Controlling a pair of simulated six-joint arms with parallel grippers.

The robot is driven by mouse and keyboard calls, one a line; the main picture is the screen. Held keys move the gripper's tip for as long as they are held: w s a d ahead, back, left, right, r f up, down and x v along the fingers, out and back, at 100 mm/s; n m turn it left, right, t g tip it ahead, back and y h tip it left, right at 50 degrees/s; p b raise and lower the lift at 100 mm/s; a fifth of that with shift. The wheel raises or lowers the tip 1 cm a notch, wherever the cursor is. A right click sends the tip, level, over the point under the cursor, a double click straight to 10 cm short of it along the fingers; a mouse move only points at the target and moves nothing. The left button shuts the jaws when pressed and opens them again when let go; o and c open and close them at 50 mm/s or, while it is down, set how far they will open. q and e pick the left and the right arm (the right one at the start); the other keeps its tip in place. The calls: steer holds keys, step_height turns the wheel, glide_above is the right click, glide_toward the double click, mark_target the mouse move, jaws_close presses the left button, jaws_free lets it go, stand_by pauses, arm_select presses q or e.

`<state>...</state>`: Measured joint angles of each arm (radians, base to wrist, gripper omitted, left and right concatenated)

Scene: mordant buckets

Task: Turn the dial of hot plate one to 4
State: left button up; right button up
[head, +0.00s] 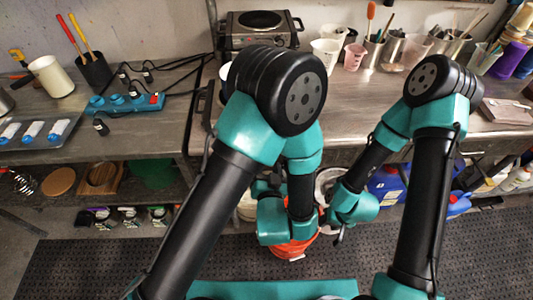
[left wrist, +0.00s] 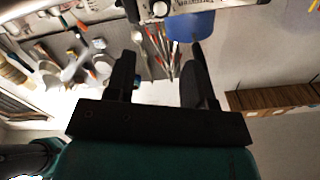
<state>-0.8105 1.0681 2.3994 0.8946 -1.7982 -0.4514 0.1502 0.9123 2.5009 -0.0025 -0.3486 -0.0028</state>
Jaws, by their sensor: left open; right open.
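My right gripper (head: 339,236) hangs low in front of the bench, open, away from the hot plate.
A teal power strip (head: 125,103) with cables lies on the left bench. Cups and tool holders (head: 374,52) stand right of the hot plate. An orange bucket (head: 290,249) and blue jugs (head: 388,184) are below the bench. Part of the right bench top (head: 345,105) is clear.

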arm_select(q)
steer(key=shift+s, duration=1.2)
steer(key=w+a+f+n+g+h, duration=0.2)
steer(key=w+a+f+n+g, duration=0.15)
steer(key=a+f+g, duration=0.9)
steer(key=s+a+f+n+g+h, duration=0.1)
steer(key=s+a+f+g, duration=0.3)
steer(key=s+a+f, duration=0.5)
steer(key=shift+a+f+n+g+h, duration=0.35)
steer(key=shift+a+f+h, duration=0.45)
steer(key=shift+a+h, duration=0.1)
